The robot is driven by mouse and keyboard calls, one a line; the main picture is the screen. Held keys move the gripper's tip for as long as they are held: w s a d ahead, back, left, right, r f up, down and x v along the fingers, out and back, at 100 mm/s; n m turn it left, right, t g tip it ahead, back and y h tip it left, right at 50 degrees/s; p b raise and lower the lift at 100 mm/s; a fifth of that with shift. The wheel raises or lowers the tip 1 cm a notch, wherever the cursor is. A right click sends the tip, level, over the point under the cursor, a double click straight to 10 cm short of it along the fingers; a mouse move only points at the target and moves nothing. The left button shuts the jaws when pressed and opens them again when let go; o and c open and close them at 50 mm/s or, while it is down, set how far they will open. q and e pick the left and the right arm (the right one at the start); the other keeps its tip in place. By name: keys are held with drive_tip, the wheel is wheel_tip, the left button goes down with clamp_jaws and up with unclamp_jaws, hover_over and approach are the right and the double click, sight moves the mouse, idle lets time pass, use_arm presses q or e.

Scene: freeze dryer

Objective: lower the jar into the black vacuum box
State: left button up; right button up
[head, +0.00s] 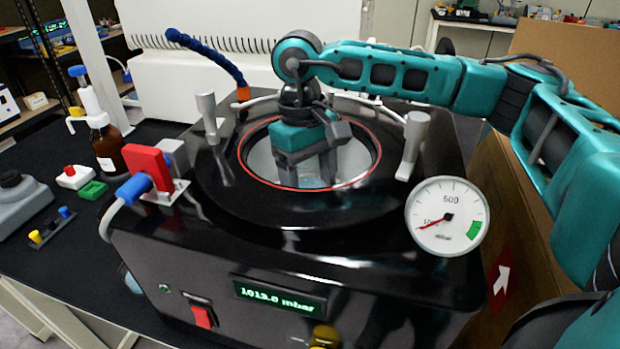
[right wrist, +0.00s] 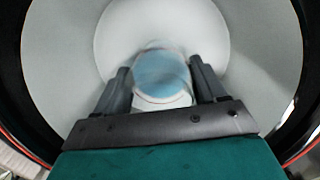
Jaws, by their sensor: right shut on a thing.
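The black vacuum box (head: 310,275) stands on the dark table, with a round, red-rimmed opening in its top. My right gripper (head: 308,182) reaches down through this opening, its fingers inside the pale chamber. In the right wrist view, the gripper (right wrist: 163,90) is shut on the jar (right wrist: 162,72), which shows a round bluish top and a whitish rim below it. In the head view, only a small bluish part of the jar (head: 312,184) shows between the fingers. Whether the jar touches the chamber floor cannot be told. My left gripper is not in view.
Two grey upright handles (head: 413,145) flank the opening, the other (head: 208,118) at left. A dial gauge (head: 447,216) sits at the front right, and a red valve lever (head: 148,167) at the left. A brown bottle (head: 107,148) stands left of the box.

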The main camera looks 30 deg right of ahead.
drive_tip(key=o, duration=1.3)
drive_tip(key=shift+r, duration=0.1)
drive_tip(key=shift+r+p, duration=0.95)
drive_tip(key=shift+r, duration=0.4)
drive_tip(key=shift+r+p, duration=0.5)
drive_tip(key=shift+r, duration=0.8)
wheel_tip(320, 180, up, 10)
drive_tip(key=shift+r, duration=0.25)
